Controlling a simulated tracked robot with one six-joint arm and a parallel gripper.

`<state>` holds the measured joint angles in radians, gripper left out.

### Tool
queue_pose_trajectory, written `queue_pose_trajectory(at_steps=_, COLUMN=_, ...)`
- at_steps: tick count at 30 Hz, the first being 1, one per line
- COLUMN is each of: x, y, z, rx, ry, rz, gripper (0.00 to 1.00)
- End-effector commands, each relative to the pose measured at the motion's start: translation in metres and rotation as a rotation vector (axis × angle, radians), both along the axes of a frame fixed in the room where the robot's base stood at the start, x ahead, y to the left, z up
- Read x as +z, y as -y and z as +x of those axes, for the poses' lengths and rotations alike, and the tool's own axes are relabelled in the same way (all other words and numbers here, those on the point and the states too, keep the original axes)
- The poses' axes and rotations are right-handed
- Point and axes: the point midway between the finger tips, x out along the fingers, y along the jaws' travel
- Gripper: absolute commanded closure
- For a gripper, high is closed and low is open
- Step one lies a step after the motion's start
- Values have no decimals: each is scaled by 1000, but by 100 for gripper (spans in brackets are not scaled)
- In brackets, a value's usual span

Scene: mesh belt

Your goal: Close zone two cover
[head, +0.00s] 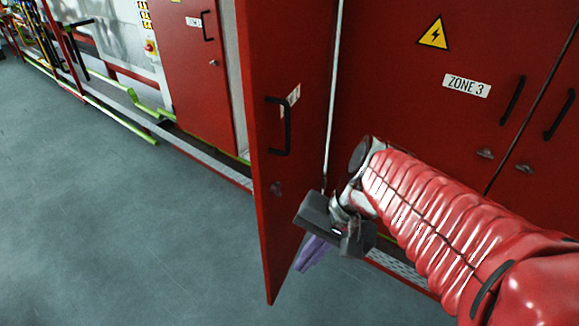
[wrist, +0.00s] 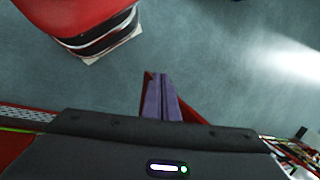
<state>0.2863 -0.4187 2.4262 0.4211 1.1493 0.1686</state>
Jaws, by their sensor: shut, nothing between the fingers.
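A tall red cover (head: 290,200) stands swung out from the row of cabinets, between the zone 1 and zone 3 fronts in the head view. It has a black bar handle (head: 282,125), a small lock and a partly hidden white label I cannot read. My gripper (head: 308,262) is beside its right edge in the head view, low down, with its purple fingers together and empty. The fingers also show in the wrist view (wrist: 160,98), in front of a thin red panel edge (wrist: 190,108). I cannot tell whether they touch the cover.
The zone 3 cabinet (head: 420,95), with a warning sign and black handles, is shut at the right. Another red cabinet door (head: 195,85) is at the left, near green pipes (head: 130,120). The grey floor (head: 110,220) at the left is clear.

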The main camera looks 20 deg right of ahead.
Motion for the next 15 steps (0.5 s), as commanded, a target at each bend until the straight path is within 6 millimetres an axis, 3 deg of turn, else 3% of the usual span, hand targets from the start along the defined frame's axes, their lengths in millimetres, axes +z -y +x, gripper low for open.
queue_pose_trajectory(at_steps=8, x=-3, y=-2, z=23, rx=-322, ry=-222, rz=355, gripper=100)
queue_pose_trajectory(at_steps=15, x=7, y=16, z=57, rx=-584, ry=-367, rz=685, gripper=100)
